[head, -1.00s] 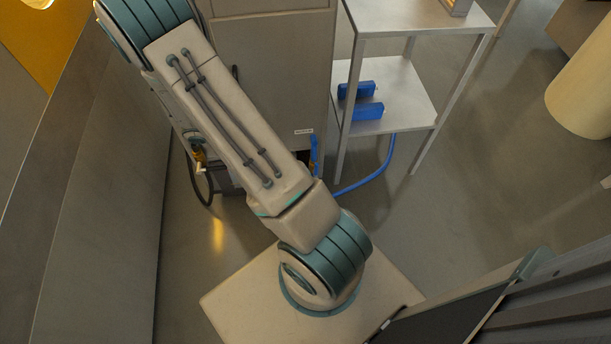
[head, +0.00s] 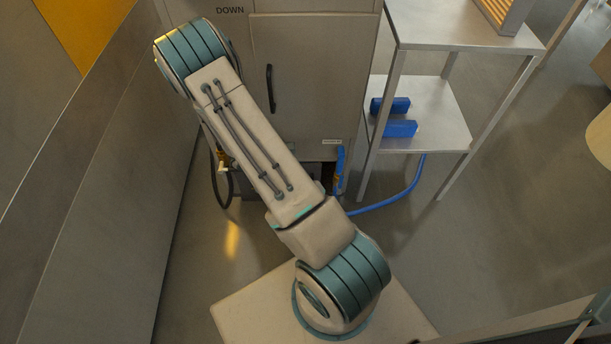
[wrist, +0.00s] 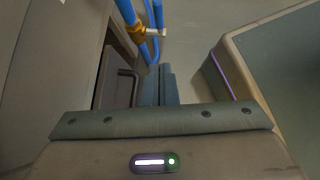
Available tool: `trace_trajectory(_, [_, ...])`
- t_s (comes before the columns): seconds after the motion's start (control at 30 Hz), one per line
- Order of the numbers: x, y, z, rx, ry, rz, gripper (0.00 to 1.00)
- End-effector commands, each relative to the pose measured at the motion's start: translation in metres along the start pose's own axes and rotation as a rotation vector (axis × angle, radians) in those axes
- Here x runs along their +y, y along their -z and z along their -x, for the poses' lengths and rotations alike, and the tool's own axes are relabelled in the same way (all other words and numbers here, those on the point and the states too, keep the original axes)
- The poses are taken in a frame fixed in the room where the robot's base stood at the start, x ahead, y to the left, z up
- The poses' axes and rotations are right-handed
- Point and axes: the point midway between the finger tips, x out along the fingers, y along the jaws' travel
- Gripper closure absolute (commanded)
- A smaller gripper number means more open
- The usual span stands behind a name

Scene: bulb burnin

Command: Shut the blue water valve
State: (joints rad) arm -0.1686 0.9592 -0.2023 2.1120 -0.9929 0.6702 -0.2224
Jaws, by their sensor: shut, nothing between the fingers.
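The water valve is a brass fitting (wrist: 137,33) with a pale lever (wrist: 156,33) on a blue hose (wrist: 127,12), at the top of the wrist view. In the head view the blue hose (head: 340,158) rises at the lower right corner of the cabinet, with a bit of brass (head: 338,182) low on it. My gripper (wrist: 157,72) is shut and empty, its two fingers side by side. In the wrist view the fingertips appear just below the valve and hose, apart from the lever. In the head view my arm hides the gripper.
The grey cabinet (head: 312,80) has a dark opening at its base. A second brass fitting (head: 222,167) with a black hose is at its lower left. A metal shelf (head: 440,125) holding blue blocks (head: 398,129) stands right. A wall (head: 100,200) runs along the left.

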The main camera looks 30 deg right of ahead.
Motion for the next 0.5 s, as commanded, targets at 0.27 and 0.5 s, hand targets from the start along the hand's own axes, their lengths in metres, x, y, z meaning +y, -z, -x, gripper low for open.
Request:
trace_trajectory(0.27, [-0.001, 0.003, -0.065, -0.003, 0.003, 0.000, 1.00])
trace_trajectory(0.5, [0.000, -0.018, -0.092, 0.000, 0.002, -0.003, 1.00])
